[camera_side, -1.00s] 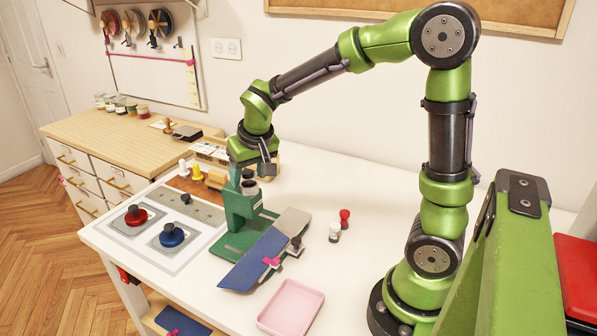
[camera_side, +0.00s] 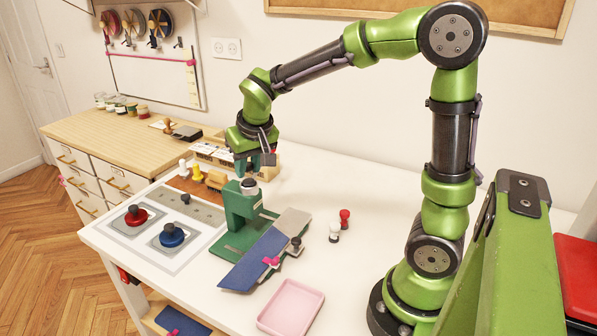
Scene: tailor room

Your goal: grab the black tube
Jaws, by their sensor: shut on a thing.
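My gripper (camera_side: 247,170) points down just above the green press (camera_side: 241,212) near the middle of the white table. It is shut on the black tube (camera_side: 248,167), which is small and mostly hidden between the fingers. The gripper and tube are raised over the press head, whose round silver and dark top (camera_side: 249,185) shows below the fingers.
A blue and grey strip (camera_side: 262,256) with a pink clip leans at the press. A pink tray (camera_side: 291,307) lies in front. Red and blue knobs (camera_side: 171,235) stand left. Small white and red stamps (camera_side: 335,231) stand right. The table beyond them is clear.

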